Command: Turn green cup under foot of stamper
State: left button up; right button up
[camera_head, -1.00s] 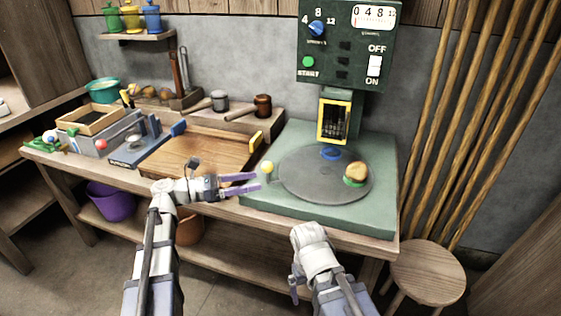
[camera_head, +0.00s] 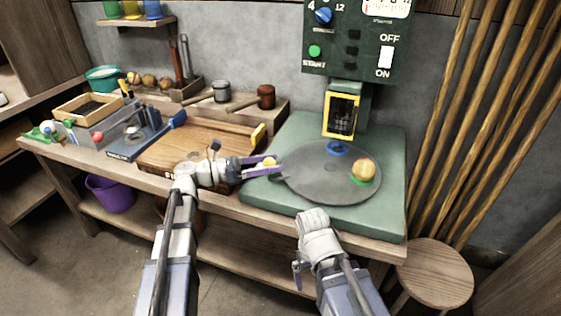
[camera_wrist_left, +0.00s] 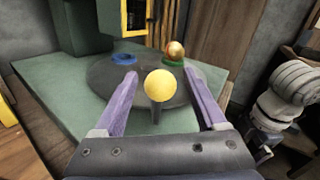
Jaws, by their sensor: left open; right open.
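The green cup (camera_head: 362,181) sits at the right side of a grey turntable (camera_head: 320,180), with a brownish-gold ball in it. It also shows at the back right in the left wrist view (camera_wrist_left: 174,62). The stamper (camera_head: 345,95) stands behind; a blue cup (camera_head: 338,148) is below its yellow-framed front (camera_head: 341,115). Its foot cannot be made out clearly. A yellow knob (camera_wrist_left: 160,85) stands on the turntable's handle. My left gripper (camera_head: 279,166) is open, its purple fingers either side of the knob with gaps visible. My right gripper (camera_head: 298,274) hangs low before the bench, open, partly hidden.
A wooden tray (camera_head: 195,148) lies left of the green base (camera_head: 295,125). Mallets (camera_head: 262,98) rest on a ledge behind. A control box (camera_head: 358,38) is above the stamper. A stool (camera_head: 432,272) and upright poles are at the right.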

aim_at(280, 178)
pick_arm(q)
jog(key=shift+x, duration=1.55)
grip_shut()
